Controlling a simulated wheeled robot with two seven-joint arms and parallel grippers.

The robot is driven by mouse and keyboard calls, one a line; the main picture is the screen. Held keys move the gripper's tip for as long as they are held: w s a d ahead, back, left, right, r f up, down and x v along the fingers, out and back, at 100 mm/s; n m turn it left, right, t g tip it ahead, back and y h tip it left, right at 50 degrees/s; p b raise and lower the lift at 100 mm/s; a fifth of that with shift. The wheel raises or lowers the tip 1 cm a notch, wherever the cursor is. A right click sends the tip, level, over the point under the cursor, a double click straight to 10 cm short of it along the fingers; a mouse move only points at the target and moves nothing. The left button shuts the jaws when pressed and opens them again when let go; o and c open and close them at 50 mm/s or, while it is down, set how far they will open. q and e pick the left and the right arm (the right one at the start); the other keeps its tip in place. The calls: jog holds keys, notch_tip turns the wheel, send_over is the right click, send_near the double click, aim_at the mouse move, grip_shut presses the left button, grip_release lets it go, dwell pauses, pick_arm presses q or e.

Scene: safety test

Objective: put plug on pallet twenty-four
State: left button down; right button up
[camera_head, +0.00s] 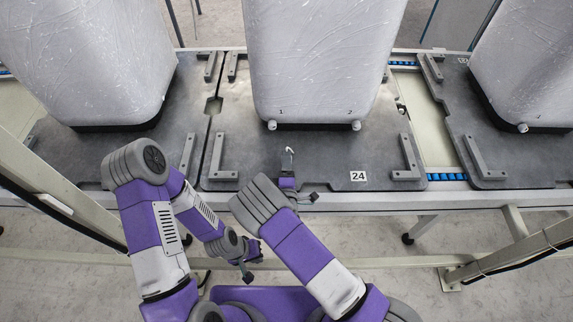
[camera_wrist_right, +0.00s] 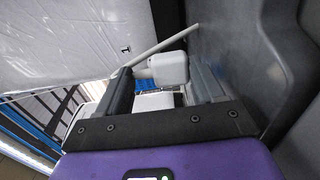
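Pallet twenty-four (camera_head: 330,166) is the dark grey plate in the middle, with a "24" label (camera_head: 357,176) near its front edge. A large wrapped block (camera_head: 322,60) stands on it, with white round fittings at its foot, one below "1" (camera_head: 272,126) and one below "2" (camera_head: 355,126). My right gripper (camera_head: 289,173) is over the front part of the pallet. In the right wrist view, its fingers (camera_wrist_right: 163,88) are on either side of a white plug (camera_wrist_right: 170,68) with a thin rod, and appear closed on it. My left gripper (camera_head: 248,270) hangs low in front of the conveyor; its fingers are too small to judge.
Wrapped blocks stand on neighbouring pallets at left (camera_head: 85,60) and right (camera_head: 525,65). Raised corner brackets (camera_head: 222,160) sit on the pallet. A frame rail (camera_head: 400,200) runs along the conveyor's front. Slanted posts flank my arms. The pallet's front strip between the brackets is mostly clear.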

jog(key=s+p, duration=0.3)
jog(key=s, duration=0.9)
jog(key=shift+r, duration=0.3)
jog(key=shift+s, duration=0.1)
dwell(0.6)
